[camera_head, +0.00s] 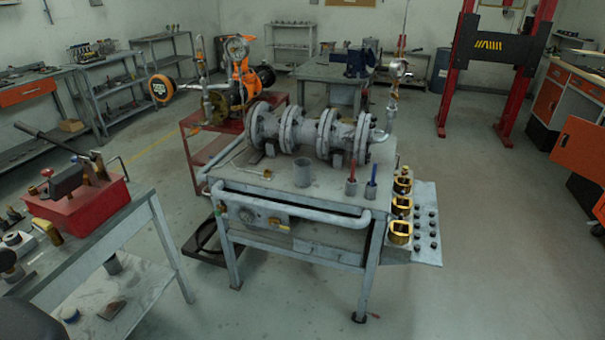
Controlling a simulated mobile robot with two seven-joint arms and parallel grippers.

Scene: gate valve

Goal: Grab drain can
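A small grey open-topped can (304,173) stands upright on the front of the grey valve bench (265,185), just in front of the flanged valve assembly (312,132). A second small grey can (112,265) is on the lower shelf of the left workbench, partly hidden by the bench top. I cannot tell from looks alone which of the two is the drain can. Neither of my grippers shows in the head view.
A pale rail runs along the valve bench's front. A red and a blue marker-like item (371,184) stand right of the can. Gold clamps (401,207) hang on the right side panel. A red box (80,205) sits on the left bench. Floor ahead is clear.

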